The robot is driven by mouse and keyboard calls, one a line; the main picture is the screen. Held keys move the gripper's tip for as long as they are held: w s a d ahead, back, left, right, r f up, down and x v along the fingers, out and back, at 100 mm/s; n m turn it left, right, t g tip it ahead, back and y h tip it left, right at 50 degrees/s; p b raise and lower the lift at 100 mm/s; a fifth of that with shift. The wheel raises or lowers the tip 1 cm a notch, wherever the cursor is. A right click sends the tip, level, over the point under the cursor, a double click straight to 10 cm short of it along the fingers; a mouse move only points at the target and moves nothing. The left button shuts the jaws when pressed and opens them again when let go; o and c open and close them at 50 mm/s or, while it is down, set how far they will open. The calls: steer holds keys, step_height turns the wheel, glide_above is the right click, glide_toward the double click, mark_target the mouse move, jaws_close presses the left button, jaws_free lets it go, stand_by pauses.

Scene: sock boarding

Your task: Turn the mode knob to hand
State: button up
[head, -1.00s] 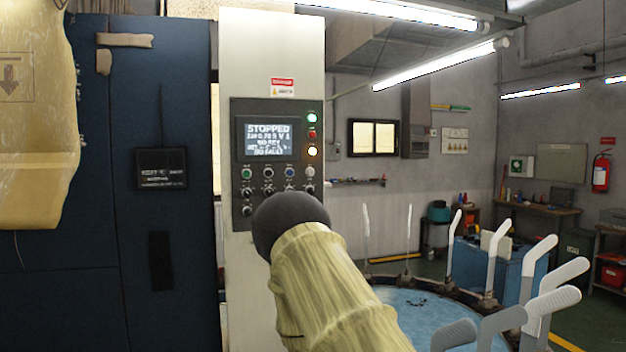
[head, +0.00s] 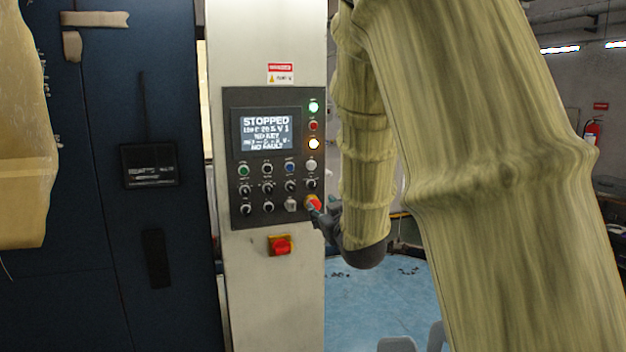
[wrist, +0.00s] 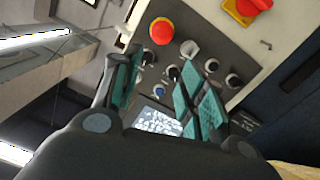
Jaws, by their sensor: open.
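The control panel (head: 234,170) on the white column carries rows of small dark knobs (head: 268,207) below its screen. The labels are too small to read, so I cannot tell which one is the mode knob. My gripper (head: 318,208) is at the panel's lower right corner, overlapping the red emergency button (head: 312,201) in the head view. In the wrist view my gripper (wrist: 168,75) is open, its teal-padded fingers spread in front of the panel, with a dark knob (wrist: 174,73) showing between them. I cannot tell whether the fingers touch anything.
The screen (head: 266,134) reads STOPPED. A red and yellow switch (head: 281,245) sits on the column below the panel. Dark blue cabinet doors (head: 100,200) stand to the left.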

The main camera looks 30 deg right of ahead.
mark_target(314, 186)
steer(key=shift+w+d+r+p, duration=0.55)
steer(key=shift+w+p, duration=0.45)
steer(key=shift+w, duration=0.7)
steer(key=shift+w+d+r+p, duration=0.4)
steer(key=shift+w+d+p, duration=0.45)
steer(key=shift+w, duration=0.9)
steer(key=shift+w+d+r+p, duration=0.5)
steer(key=shift+w+p, duration=0.6)
steer(key=shift+w, duration=0.6)
jaws_close()
